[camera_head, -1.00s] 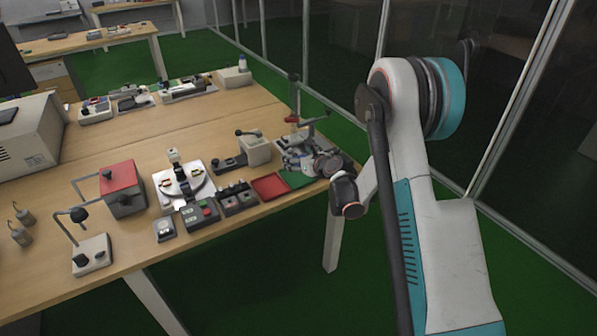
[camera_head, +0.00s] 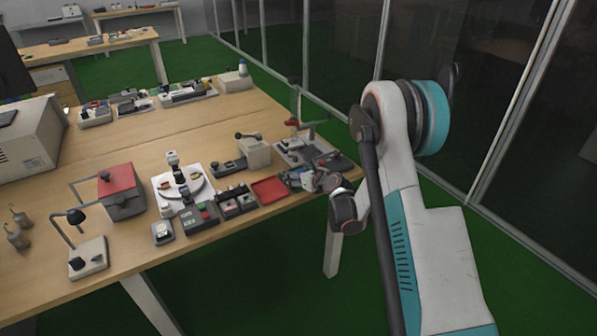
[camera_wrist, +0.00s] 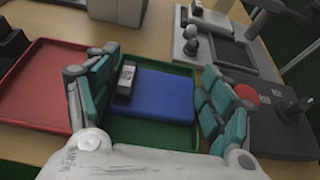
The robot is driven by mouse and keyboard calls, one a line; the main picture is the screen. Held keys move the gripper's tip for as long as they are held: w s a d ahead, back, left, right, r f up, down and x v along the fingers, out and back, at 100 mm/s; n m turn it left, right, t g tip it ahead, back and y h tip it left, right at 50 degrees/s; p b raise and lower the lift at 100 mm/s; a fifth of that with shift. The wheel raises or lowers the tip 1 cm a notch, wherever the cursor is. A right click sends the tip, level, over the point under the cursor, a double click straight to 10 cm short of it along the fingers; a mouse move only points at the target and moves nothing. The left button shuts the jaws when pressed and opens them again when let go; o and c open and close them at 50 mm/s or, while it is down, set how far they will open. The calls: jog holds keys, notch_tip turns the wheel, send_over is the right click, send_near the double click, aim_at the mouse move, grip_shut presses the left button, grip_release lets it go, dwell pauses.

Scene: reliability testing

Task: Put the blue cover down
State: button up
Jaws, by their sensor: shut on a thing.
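The blue cover (camera_wrist: 165,98) is a flat blue piece between the two fingers of my gripper (camera_wrist: 160,72) in the wrist view. My gripper is shut on it across its width. The cover is over the green tray (camera_wrist: 150,134), whose rim and near part show around it. I cannot tell whether the cover touches the tray floor. A small dark part with a pale label (camera_wrist: 127,76) is at the cover's left edge. In the head view my gripper (camera_head: 300,180) is low at the table's right edge and hides the green tray and cover.
A red tray (camera_wrist: 40,88) lies directly left of the green one; it shows in the head view too (camera_head: 270,189). A grey fixture with a dark plate (camera_wrist: 228,52) stands behind right. A dark device with a red button (camera_wrist: 246,95) is close to my right finger.

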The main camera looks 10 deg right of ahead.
jog(key=shift+f, duration=0.15)
jog(key=o, duration=1)
jog(key=shift+f, duration=0.1)
jog(key=shift+o, duration=0.2)
